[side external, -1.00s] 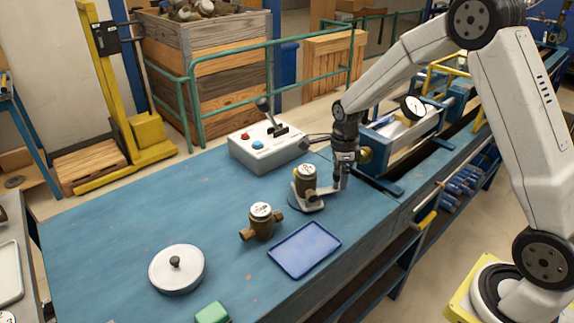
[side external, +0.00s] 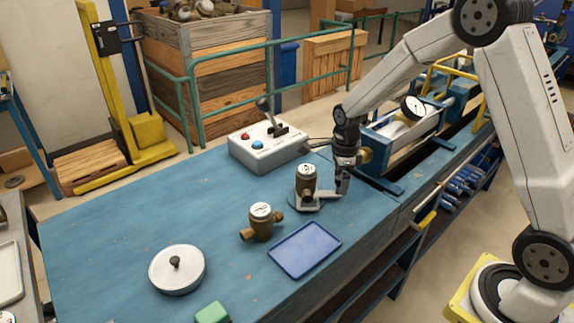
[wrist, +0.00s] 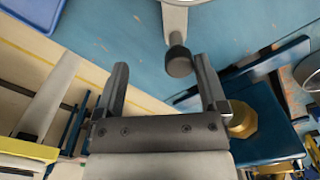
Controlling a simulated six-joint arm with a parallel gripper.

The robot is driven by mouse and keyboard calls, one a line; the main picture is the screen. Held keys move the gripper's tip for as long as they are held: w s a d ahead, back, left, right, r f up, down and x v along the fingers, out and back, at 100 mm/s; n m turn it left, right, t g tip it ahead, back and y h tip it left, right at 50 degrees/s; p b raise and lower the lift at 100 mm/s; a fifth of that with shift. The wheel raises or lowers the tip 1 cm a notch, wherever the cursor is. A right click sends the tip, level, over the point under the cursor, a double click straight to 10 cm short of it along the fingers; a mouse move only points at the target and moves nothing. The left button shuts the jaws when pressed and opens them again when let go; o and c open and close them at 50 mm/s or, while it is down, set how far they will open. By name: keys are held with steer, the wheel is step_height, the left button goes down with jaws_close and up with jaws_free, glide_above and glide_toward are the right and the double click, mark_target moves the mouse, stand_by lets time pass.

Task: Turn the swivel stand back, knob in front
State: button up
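The swivel stand (side external: 312,206) is a light grey plate on a dark round base, with a brass meter (side external: 306,178) upright on it. Its arm points right in the side view, toward my gripper (side external: 342,187). In the wrist view, the stand's arm (wrist: 174,22) ends in a dark knob (wrist: 179,62). My gripper (wrist: 159,63) is open there, its fingers wide apart. The knob lies between the fingertips in the picture, close to the right finger; I cannot tell whether they touch. In the side view the knob is hidden by the fingers.
A second brass meter (side external: 261,222), a blue tray (side external: 304,250) and a round lidded pan (side external: 176,269) stand in front and left. A control box (side external: 268,147) with a lever is behind. A test rig with a gauge (side external: 413,108) is close behind my gripper.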

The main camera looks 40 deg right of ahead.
steer(key=shift+s+a, duration=0.1)
steer(key=shift+a, duration=0.1)
steer(key=shift+s+a, duration=0.3)
steer(key=shift+a, duration=0.1)
stand_by(0.3)
steer(key=shift+o, duration=0.6)
steer(key=shift+r, duration=0.1)
steer(key=shift+r, duration=2.65)
